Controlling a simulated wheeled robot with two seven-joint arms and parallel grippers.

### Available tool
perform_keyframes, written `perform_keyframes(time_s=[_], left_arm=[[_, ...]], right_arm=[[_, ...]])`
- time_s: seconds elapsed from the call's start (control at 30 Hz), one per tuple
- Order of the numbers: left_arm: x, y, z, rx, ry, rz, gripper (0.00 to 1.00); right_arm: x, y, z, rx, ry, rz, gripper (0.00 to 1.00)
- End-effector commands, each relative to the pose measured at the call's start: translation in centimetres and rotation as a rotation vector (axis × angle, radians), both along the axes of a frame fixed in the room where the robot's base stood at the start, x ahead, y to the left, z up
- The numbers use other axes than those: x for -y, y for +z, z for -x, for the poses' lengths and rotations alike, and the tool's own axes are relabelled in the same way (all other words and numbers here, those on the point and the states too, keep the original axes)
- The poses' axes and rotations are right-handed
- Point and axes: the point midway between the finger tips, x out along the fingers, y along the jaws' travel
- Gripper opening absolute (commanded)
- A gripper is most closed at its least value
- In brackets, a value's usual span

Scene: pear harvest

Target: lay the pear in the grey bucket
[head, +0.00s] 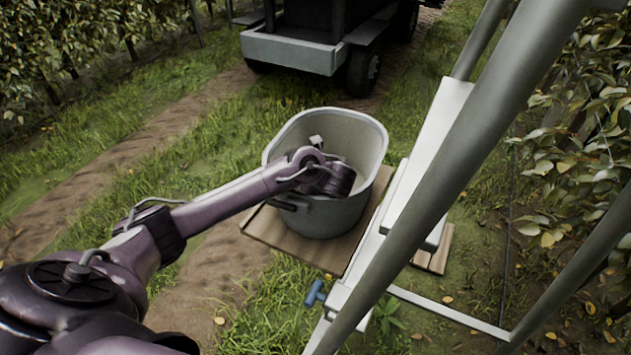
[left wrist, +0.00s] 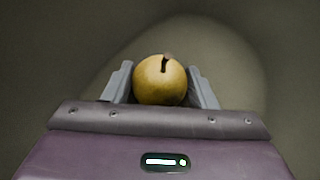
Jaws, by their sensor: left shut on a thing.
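The grey bucket (head: 360,135) stands on a wooden board in the middle of the head view. My left arm reaches over its near left rim, and the wrist is inside the bucket's mouth. In the left wrist view my left gripper (left wrist: 161,85) is shut on the yellow-brown pear (left wrist: 160,82), one finger on each side, its dark stem upward in the picture. Behind the pear is the plain grey inside of the bucket (left wrist: 235,50). The head view hides the pear and fingertips behind the wrist. I cannot tell whether the pear touches the bucket floor. My right gripper is not seen.
The wooden board (head: 262,236) lies under the bucket on grass. A pale metal ladder (head: 470,140) stands close on the bucket's right. A blue-handled thing (head: 315,293) lies near the ladder's foot. A grey cart (head: 290,52) is behind. Leafy rows flank both sides.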

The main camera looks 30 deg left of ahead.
Motion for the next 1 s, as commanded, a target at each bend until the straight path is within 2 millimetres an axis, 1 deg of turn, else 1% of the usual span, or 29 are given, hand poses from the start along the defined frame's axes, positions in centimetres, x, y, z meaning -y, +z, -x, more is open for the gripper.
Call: perform_keyframes(time_s=[0.03,0.2,0.43,0.57,0.67,0.83,1.0], left_arm=[[0.0,-0.2,0.0,0.0,0.0,0.0,0.53],[0.0,-0.1,0.0,-0.001,0.001,0.0,0.73],[0.0,-0.1,0.0,-0.001,0.001,0.0,0.73],[0.2,0.6,0.1,0.0,-0.001,0.002,0.73],[1.1,1.6,0.8,-0.001,-0.002,0.004,0.73],[2.7,3.8,2.3,-0.001,-0.003,0.005,0.73],[3.7,5.1,3.3,-0.001,-0.001,0.003,0.73]], right_arm=[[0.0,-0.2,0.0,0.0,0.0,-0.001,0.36],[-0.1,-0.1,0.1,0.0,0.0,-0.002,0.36],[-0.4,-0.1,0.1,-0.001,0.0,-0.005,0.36],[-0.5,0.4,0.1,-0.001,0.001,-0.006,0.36],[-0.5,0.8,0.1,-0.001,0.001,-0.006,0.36],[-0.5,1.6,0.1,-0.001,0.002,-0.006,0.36],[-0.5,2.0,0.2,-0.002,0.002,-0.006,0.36]])
